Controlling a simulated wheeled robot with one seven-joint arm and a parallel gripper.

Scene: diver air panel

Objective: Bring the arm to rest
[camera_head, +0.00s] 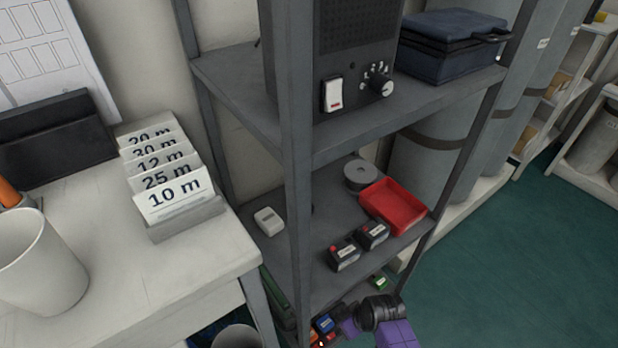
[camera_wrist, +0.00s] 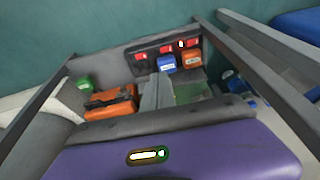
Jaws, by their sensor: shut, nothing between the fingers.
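My arm shows at the bottom middle of the head view as a dark joint with purple covers, low at the shelf unit's front. Its end is pointed at the lowest shelf and is partly hidden there. In the wrist view my purple wrist housing fills the bottom. My gripper (camera_wrist: 160,92) stands out beyond it as grey fingers, shut and empty, over the lowest shelf (camera_wrist: 112,68). An orange case (camera_wrist: 112,103) lies left of the fingers. A blue item (camera_wrist: 166,63) and a small orange item (camera_wrist: 191,59) are just beyond them. I cannot tell whether the fingers touch anything.
Shelf posts (camera_head: 297,150) stand close to the arm. The middle shelf holds a red tray (camera_head: 394,205), two dark boxes (camera_head: 344,255) and a grey roll (camera_head: 361,175). A white table (camera_head: 190,262) with depth cards (camera_head: 172,195) is left. Green floor (camera_head: 520,270) is open at right.

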